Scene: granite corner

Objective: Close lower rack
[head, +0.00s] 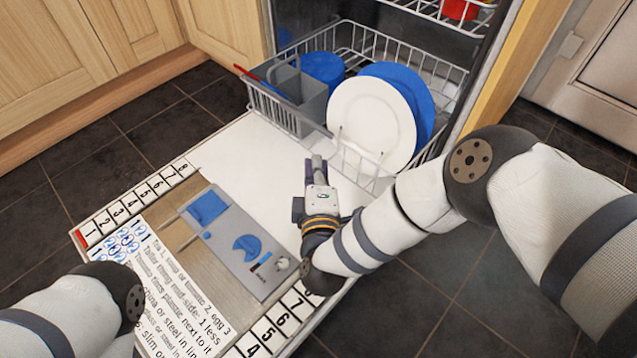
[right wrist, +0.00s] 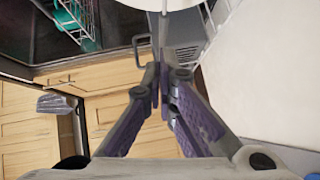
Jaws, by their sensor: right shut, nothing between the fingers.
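The lower rack (head: 277,117) is a grey wire basket, pulled out over the open dishwasher door (head: 268,165). It holds a white plate (head: 368,125), a blue plate (head: 428,108) behind it, a blue cup (head: 322,68) and a grey cutlery basket (head: 312,98) with a red-tipped item. My right gripper (head: 314,160) is shut and empty over the door, in front of the rack's near side. Its fingertips meet in the right wrist view (right wrist: 160,78). I cannot tell whether they touch the rack. My left arm shows at lower left, but its gripper is out of view.
The upper rack (head: 440,14), holding a red item, is at the top. A grey panel with blue shapes (head: 238,240) and a text sheet (head: 150,275) lie on the door. Wooden cabinets (head: 60,60) stand at left. Dark floor tiles (head: 70,150) are clear.

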